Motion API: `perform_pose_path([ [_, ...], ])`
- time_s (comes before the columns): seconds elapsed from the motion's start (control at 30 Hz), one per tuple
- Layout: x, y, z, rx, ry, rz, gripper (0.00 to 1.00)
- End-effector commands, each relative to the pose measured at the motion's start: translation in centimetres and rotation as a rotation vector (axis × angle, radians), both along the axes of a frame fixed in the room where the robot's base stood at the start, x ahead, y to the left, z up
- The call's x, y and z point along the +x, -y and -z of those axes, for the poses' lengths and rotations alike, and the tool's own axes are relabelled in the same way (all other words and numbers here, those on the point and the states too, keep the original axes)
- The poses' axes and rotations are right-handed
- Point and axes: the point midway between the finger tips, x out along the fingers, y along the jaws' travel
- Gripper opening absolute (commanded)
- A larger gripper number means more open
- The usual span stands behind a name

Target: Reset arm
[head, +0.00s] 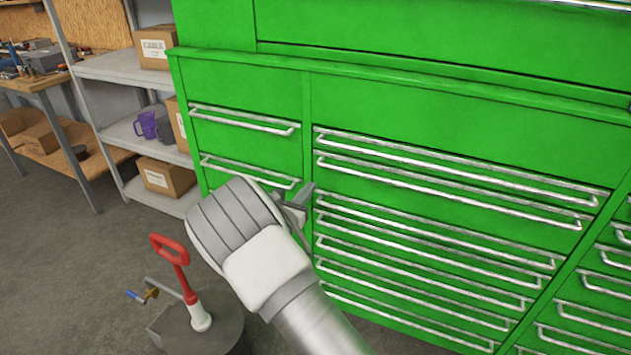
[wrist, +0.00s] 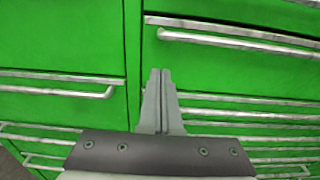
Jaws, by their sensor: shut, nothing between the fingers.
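My gripper (wrist: 160,82) is shut and empty in the wrist view, its fingertips together in front of the green tool cabinet. In the head view my gripper (head: 306,194) is mostly hidden behind my own wrist, near the left part of the cabinet front. The green tool cabinet (head: 245,90) fills the right side of the head view. Its silver drawer handles show in rows, and the drawers look shut. I cannot tell whether the fingertips touch the cabinet.
A wooden workbench (head: 35,82) is at the far left. A red-handled device (head: 175,255) stands on a dark round base near my arm. Open floor lies at the left.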

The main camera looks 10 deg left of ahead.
Motion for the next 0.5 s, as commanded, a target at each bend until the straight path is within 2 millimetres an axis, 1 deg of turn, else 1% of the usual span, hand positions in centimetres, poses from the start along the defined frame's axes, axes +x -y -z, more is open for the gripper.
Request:
perform_pose_path([
  [0.03, -1.3, -0.5, -0.2, 0.0, -0.001, -0.002, 0.0],
  [0.2, -4.5, -1.5, -0.2, 0.0, -0.001, 0.0, 0.0],
  [0.33, -6.0, -2.0, -0.1, 0.001, -0.001, 0.0, 0.0],
  [0.5, -6.8, -2.2, 0.0, 0.001, 0.0, 0.002, 0.0],
])
